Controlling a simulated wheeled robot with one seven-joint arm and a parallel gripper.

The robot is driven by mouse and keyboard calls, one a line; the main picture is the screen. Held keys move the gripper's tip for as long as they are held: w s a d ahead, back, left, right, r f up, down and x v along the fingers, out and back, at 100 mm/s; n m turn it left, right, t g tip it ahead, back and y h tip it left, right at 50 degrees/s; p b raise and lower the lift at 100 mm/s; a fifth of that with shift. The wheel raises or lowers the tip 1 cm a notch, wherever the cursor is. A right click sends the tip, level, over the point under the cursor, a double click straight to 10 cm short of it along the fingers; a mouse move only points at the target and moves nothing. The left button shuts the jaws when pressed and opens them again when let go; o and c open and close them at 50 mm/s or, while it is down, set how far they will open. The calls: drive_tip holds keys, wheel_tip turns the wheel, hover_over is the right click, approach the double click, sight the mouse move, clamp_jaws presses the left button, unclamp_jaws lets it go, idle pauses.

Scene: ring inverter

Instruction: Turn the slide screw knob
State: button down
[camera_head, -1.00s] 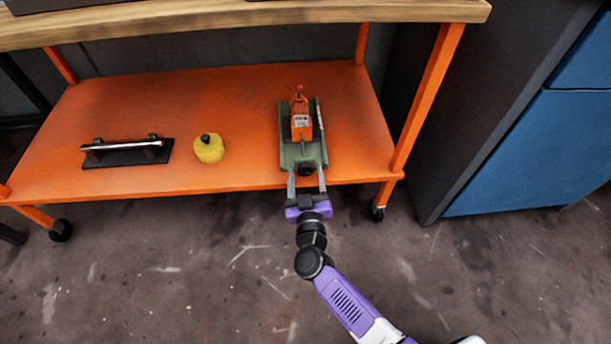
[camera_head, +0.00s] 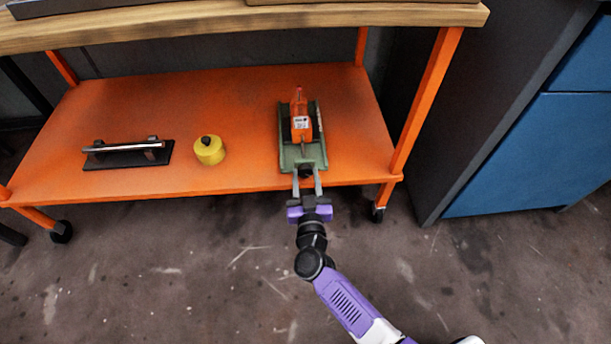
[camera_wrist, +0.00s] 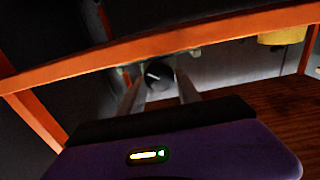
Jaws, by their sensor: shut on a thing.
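The slide device has a green base (camera_head: 291,157) with an orange block on top and lies on the orange shelf. Its black knob (camera_head: 305,171) is at the front end of the base, near the shelf's front edge. In the wrist view the round dark knob (camera_wrist: 159,78) has a light mark on its face. My gripper (camera_head: 306,174) reaches in from the front, with one finger on each side of the knob. It is shut on the knob; the fingertip contact is dark and small in the wrist view (camera_wrist: 160,84).
On the orange shelf (camera_head: 245,170), a yellow round container (camera_head: 209,150) and a black plate with a bar handle (camera_head: 128,152) lie to the left. An orange cart leg (camera_head: 425,110) stands to the right. The wooden tabletop (camera_head: 240,17) overhangs above. The floor in front is open.

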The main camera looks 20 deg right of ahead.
drive_tip(key=m, duration=0.4)
drive_tip(key=shift+m, duration=0.3)
drive_tip(key=m, duration=0.4)
drive_tip(key=shift+d+f+m, duration=0.1)
drive_tip(key=shift+m, duration=0.2)
drive_tip(key=shift+s, duration=0.1)
drive_tip(key=c, duration=0.8)
unclamp_jaws()
drive_tip(key=shift+c, duration=0.2)
drive_tip(key=shift+d, duration=0.1)
